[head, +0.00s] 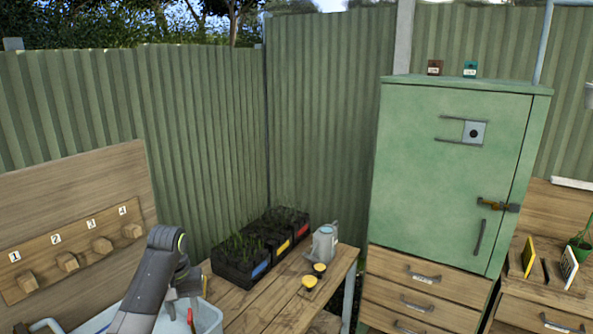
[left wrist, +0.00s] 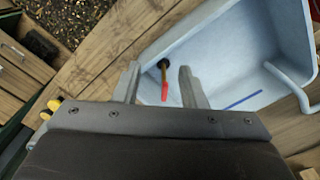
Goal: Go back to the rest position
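My left gripper (head: 188,288) hangs over a pale blue basin (head: 209,316) at the bottom of the head view. In the left wrist view its two grey fingers (left wrist: 160,78) are spread apart with nothing gripped. A thin tool with a red end (left wrist: 164,92) and a brown shaft shows in the gap between the fingers, apart from both, over the basin (left wrist: 225,50). The red part also shows below the gripper in the head view (head: 190,318). My right gripper is in neither view.
A wooden bench (head: 262,305) holds black plant trays (head: 240,272), a watering can (head: 325,243) and two yellow-topped pots (head: 309,282). A numbered peg board (head: 75,250) stands at left. A green cabinet (head: 450,180) stands at right. A blue stick (left wrist: 243,100) lies in the basin.

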